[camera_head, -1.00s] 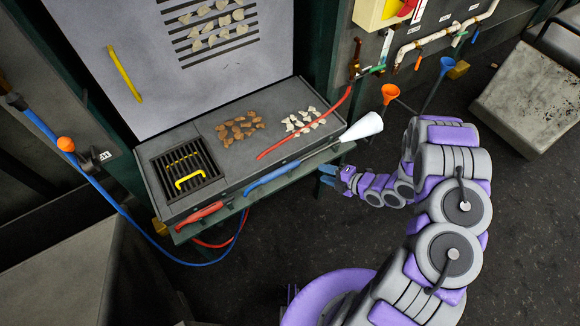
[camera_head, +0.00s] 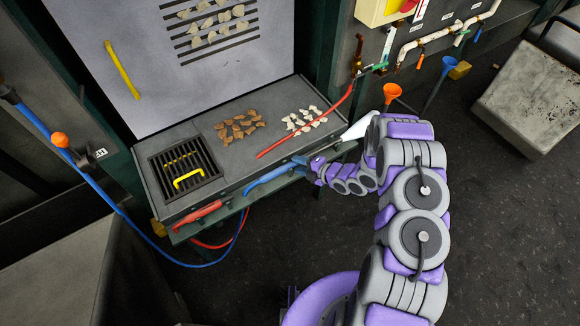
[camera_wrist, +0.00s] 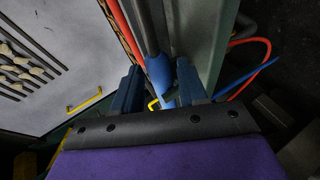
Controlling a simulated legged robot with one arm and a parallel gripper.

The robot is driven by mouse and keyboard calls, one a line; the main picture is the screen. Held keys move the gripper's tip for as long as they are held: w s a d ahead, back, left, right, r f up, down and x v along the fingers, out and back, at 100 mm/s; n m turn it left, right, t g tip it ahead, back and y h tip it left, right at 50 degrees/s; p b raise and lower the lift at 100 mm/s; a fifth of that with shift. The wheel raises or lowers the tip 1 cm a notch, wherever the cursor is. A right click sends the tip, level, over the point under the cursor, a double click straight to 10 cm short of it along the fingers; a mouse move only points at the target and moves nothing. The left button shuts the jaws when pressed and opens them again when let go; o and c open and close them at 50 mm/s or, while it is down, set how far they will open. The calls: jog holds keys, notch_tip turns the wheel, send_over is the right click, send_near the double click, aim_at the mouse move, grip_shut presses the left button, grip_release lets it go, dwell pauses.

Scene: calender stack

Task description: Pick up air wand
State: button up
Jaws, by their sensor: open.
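A wand with a blue handle (camera_head: 265,179) lies along the front edge of the bench; I take it as the air wand. A white cone (camera_head: 359,131) shows at its right end, partly hidden by my arm. My gripper (camera_head: 299,164) is at the right part of the blue handle. In the wrist view the open fingers of my gripper (camera_wrist: 160,85) stand on either side of the blue handle (camera_wrist: 158,72), with a grey tube beyond it. I cannot tell whether either finger touches it.
A red-handled tool (camera_head: 198,214) lies left along the same edge. The grey bench (camera_head: 225,165) holds brown pieces (camera_head: 238,127), pale pieces (camera_head: 304,119), a red hose (camera_head: 308,135) and a grate with a yellow handle (camera_head: 189,181). Blue and red hoses hang below.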

jog(key=shift+w+a+f, duration=0.2)
jog(key=shift+w+a, duration=0.1)
jog(key=shift+a, duration=0.05)
grip_shut()
